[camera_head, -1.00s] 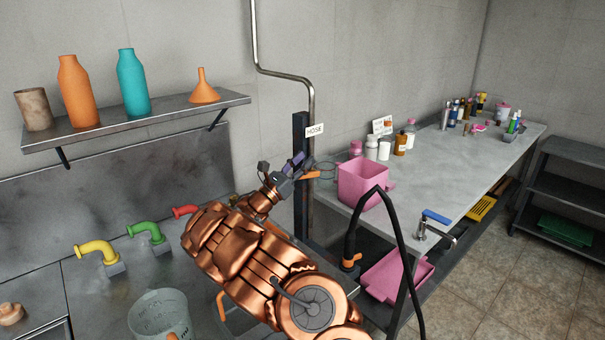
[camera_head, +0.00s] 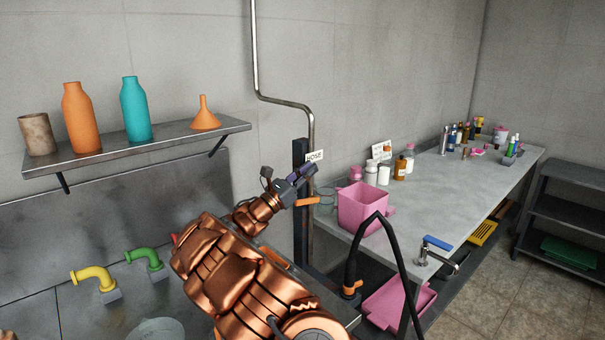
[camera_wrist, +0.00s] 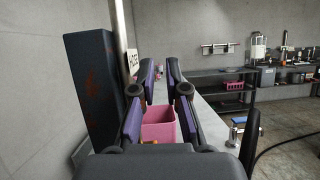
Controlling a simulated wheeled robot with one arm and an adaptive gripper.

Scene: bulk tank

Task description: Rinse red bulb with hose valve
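My gripper (camera_head: 302,178) is raised at the dark post beside the HOSE sign (camera_head: 315,156). In the wrist view (camera_wrist: 160,88) its two purple-padded fingers are apart and nothing is held. An orange lever (camera_head: 307,201) sticks out at the post just below the fingers; it looks like the hose valve. I cannot tell whether a finger touches it. A black hose (camera_head: 352,245) arches up at the near end of the long table, with an orange fitting (camera_head: 351,288) low on it. I cannot make out a red bulb; only a red sliver (camera_head: 174,238) shows behind my arm.
A pink bin (camera_head: 362,210) stands on the table's near corner, with bottles behind it and a blue-handled tap (camera_head: 437,243) in front. A shelf (camera_head: 180,137) holds bottles and a funnel. Yellow (camera_head: 92,275) and green (camera_head: 145,256) spouts stand left of my arm.

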